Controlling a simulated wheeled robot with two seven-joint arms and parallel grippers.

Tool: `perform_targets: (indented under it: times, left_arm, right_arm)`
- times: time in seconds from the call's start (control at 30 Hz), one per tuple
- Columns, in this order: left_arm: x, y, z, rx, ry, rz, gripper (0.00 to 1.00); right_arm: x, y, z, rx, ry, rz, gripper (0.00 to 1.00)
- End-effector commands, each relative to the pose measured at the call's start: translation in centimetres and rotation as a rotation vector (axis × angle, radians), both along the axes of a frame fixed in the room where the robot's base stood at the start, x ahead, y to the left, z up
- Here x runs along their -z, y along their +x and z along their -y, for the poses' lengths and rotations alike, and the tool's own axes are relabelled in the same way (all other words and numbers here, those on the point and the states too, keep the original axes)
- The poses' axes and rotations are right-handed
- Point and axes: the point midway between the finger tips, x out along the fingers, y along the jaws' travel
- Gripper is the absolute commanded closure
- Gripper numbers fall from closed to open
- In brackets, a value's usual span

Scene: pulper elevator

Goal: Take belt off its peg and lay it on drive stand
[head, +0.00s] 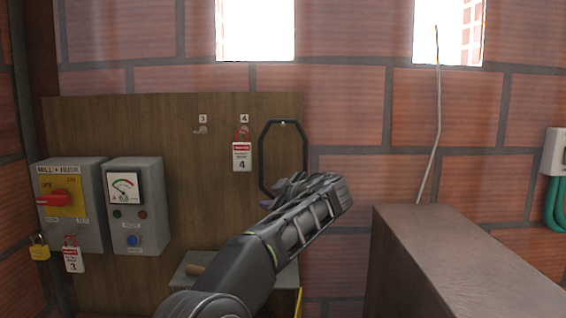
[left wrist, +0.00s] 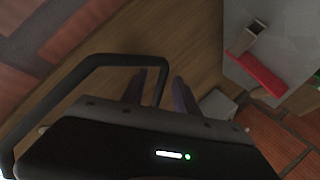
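The belt (head: 263,150) is a long black loop with angled corners. It hangs from a peg (head: 283,123) near the right edge of a wooden board. My left gripper (head: 283,190) is at the lower part of the loop, partly hiding it. In the left wrist view the two fingers (left wrist: 157,92) are apart, and a strand of the belt (left wrist: 105,61) runs down between them, with gaps visible beside it. I cannot tell for sure which thing is the drive stand. My right gripper is not in view.
Switch box (head: 52,218) and meter box (head: 136,222) are on the board (head: 85,125) at left. Tag 4 (head: 242,157) hangs just left of the belt. A grey box (head: 183,284) is below. A brown block (head: 440,222) with a clear top stands at right.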

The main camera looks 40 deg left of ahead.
Motion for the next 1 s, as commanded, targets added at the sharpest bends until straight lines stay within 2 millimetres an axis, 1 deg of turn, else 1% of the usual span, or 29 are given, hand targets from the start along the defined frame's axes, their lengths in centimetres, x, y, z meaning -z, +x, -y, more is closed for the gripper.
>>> perform_targets:
  times: [0.17,0.2,0.63,1.0]
  left_arm:
    - [-0.01,-0.01,0.01,0.000,0.000,0.000,0.64]
    - [-0.01,-0.01,0.01,0.000,0.000,0.000,0.65]
    - [-0.01,-0.01,0.01,0.000,0.000,0.000,1.00]
    - [-0.01,-0.01,0.01,0.000,0.000,0.000,1.00]
  right_arm:
    - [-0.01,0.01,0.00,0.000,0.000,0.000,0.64]
    - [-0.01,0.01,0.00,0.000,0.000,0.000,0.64]
    - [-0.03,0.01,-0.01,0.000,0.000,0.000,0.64]
    - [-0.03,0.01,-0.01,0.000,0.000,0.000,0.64]
